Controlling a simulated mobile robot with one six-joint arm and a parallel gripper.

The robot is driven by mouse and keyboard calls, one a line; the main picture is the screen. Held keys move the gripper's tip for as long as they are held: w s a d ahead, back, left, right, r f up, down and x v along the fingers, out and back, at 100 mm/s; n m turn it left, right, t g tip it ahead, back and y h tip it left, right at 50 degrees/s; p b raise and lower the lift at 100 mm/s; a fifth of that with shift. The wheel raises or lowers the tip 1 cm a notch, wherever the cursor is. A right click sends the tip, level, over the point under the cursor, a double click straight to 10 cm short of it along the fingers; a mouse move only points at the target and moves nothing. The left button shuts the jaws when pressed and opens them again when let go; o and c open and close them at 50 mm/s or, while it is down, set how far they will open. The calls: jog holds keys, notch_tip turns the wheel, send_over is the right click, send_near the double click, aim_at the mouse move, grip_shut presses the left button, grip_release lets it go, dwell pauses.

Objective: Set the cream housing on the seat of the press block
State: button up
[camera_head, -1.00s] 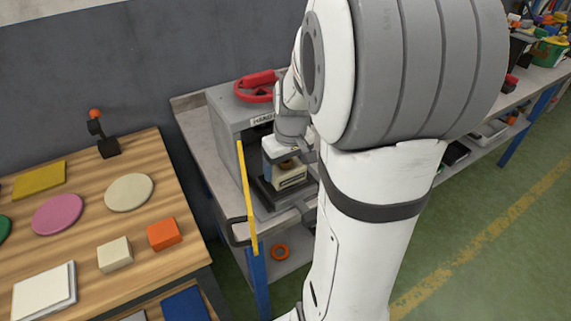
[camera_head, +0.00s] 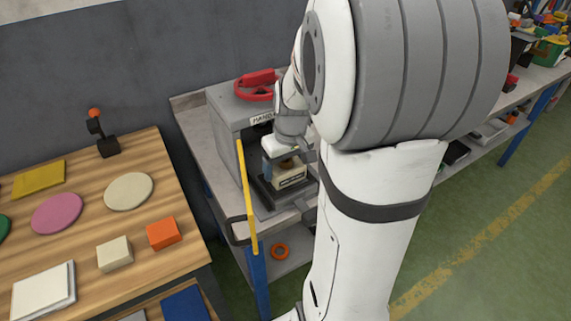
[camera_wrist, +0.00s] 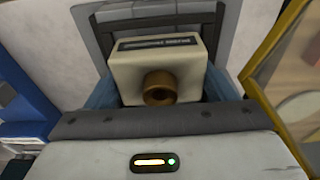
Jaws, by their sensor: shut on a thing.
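The cream housing (camera_head: 291,178) is a small block with a dark label strip and a round brass boss; it also shows in the wrist view (camera_wrist: 190,68). My gripper (camera_wrist: 160,86) is shut on it, with a blue-grey finger on either side. In the head view my gripper (camera_head: 287,163) is inside the open front of the grey press block (camera_head: 229,118). The housing is over the dark seat (camera_head: 266,194), which shows as a dark frame behind it in the wrist view (camera_wrist: 90,30). I cannot tell whether the housing touches the seat.
A yellow bar (camera_head: 247,200) stands along the press block's front left side. A red clamp-like thing (camera_head: 256,85) lies on top of the block. A wooden table (camera_head: 187,262) with flat coloured pieces stands to the left. My arm hides the bench's middle.

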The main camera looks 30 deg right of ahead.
jog(key=shift+f+b, duration=0.4)
jog(key=shift+f, duration=0.1)
jog(key=o, duration=1.5)
jog(key=r, duration=0.5)
jog(key=s+r, duration=0.1)
jog(key=r, duration=0.1)
jog(key=shift+s+r, duration=0.1)
jog(key=shift+r, duration=0.3)
